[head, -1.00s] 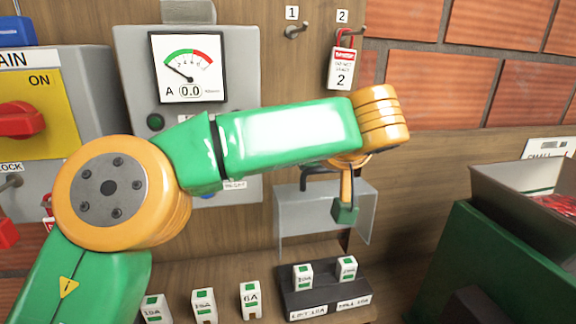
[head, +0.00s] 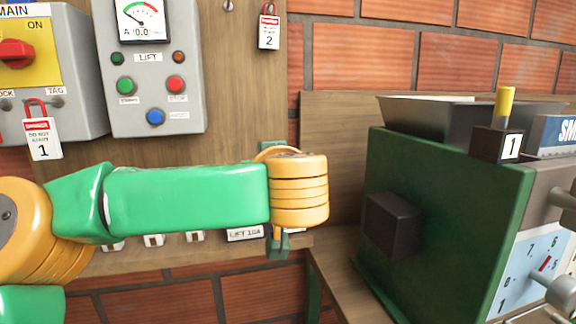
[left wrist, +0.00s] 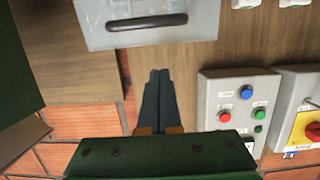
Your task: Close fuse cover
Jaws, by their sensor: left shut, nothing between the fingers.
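The fuse cover (left wrist: 190,25) is a clear grey panel with a dark bar handle (left wrist: 147,22) at the top of the left wrist view. Its exact angle cannot be told. In the head view my arm hides it. The fuse block below shows only its label, LIFT 10A (head: 244,234). My left gripper (left wrist: 158,73) is shut and empty, its tips apart in the picture from the handle. In the head view the gripper (head: 278,250) shows partly below the orange wrist joint. My right gripper is in neither view.
A control box with buttons (head: 150,100) and a yellow MAIN switch panel (head: 30,50) are on the wooden board at left. Spare fuses (head: 153,240) stand on the ledge. A green machine (head: 450,190) stands at right. Brick wall lies behind.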

